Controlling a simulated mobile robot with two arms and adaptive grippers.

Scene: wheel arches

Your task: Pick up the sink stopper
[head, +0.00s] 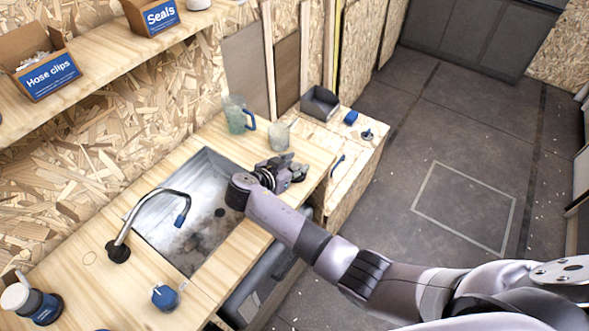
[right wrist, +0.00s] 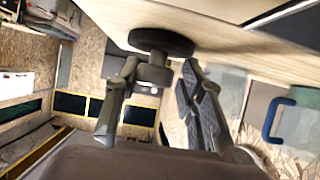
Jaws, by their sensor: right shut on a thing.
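The sink stopper (right wrist: 160,41), a dark round disc with a grey knob, shows in the right wrist view between the fingers of my right gripper (right wrist: 160,72). The fingers are shut on its knob. The disc is close to the wooden counter; I cannot tell if it touches. In the head view, my right gripper (head: 290,171) is over the counter, right of the metal sink (head: 187,232). The stopper is hard to make out there. A dark round drain (head: 220,212) shows in the sink. My left gripper is not in view.
A jug with a blue handle (head: 237,116) and a clear cup (head: 280,134) stand behind the gripper. A curved tap (head: 140,207) rises left of the sink. A lower cabinet top holds a grey bin (head: 320,103) and small items. Boxes stand on the shelf above.

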